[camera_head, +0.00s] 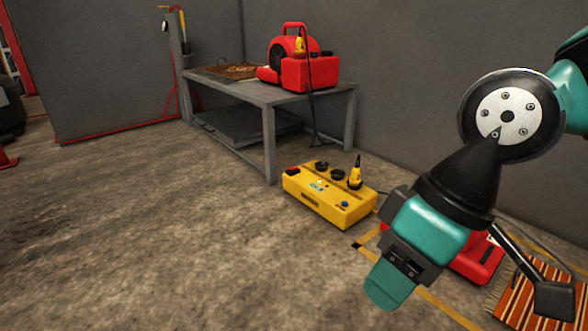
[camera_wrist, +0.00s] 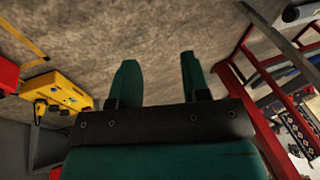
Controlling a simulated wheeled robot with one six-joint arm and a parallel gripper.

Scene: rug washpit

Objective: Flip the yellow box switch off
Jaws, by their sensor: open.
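A yellow box (camera_head: 325,202) stands on the floor in front of the grey table. On its top are a red part (camera_head: 292,171) at the left end, a small lit spot near the middle, two dark round sockets, a yellow plug with a cable, and a blue knob (camera_head: 345,204) at the right. Which part is the switch is too small to tell. The yellow box also shows at the left of the wrist view (camera_wrist: 58,92). My gripper (camera_wrist: 156,72) is open and empty, its two teal fingers apart. In the head view it hangs right of the box, apart from it.
A grey table (camera_head: 262,92) holds a red blower (camera_head: 308,72) with a hanging cable. A red object (camera_head: 478,262) and a striped rug (camera_head: 520,300) lie at the right, partly behind my arm. Floor at the left and front is clear.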

